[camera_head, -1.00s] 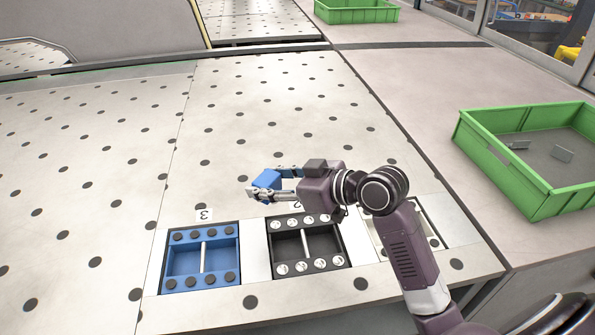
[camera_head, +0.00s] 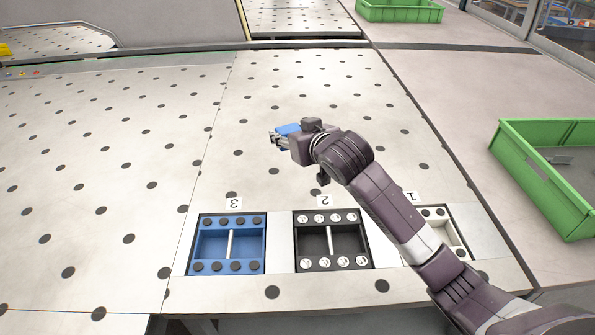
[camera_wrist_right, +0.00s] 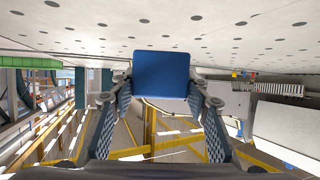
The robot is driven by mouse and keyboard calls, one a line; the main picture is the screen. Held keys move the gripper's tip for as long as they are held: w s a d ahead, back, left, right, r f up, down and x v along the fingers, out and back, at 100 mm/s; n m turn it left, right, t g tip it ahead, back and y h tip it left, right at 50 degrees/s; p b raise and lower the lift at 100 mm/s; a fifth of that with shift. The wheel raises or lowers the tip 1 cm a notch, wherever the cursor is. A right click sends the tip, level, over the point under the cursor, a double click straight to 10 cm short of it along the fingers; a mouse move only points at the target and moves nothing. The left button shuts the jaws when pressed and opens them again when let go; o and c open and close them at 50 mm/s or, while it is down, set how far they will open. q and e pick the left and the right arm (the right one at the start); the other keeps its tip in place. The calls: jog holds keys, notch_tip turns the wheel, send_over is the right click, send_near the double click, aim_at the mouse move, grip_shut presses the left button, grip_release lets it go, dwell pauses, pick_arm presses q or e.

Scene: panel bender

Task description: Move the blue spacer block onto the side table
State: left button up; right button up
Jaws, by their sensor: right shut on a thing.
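The blue spacer block (camera_head: 287,130) is held in my right gripper (camera_head: 279,138) above the dotted table surface (camera_head: 300,90). In the right wrist view the block (camera_wrist_right: 161,74) sits between the two patterned fingers of the gripper (camera_wrist_right: 163,85), which are shut on it. In the head view the gripper and wrist partly hide the block. My left gripper does not show in either view. I cannot tell which surface is the side table.
Numbered pockets line the table's front: a blue tray (camera_head: 228,267) at 3, a black tray (camera_head: 333,264) at 2, and a white tray (camera_head: 437,210) at 1, partly behind my arm. Green crates stand right (camera_head: 508,160) and at the back (camera_head: 400,14). The left table area is clear.

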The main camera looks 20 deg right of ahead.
send_over(290, 184)
notch_tip(290, 184, down, 8)
jog(key=shift+p, duration=0.4)
notch_tip(290, 184, down, 5)
jog(key=shift+r, duration=0.1)
jog(key=shift+f, duration=0.25)
jog(key=shift+f, duration=0.15)
jog(key=o, duration=1.2)
jog(key=b+v, duration=0.1)
jog(key=v, duration=1.1)
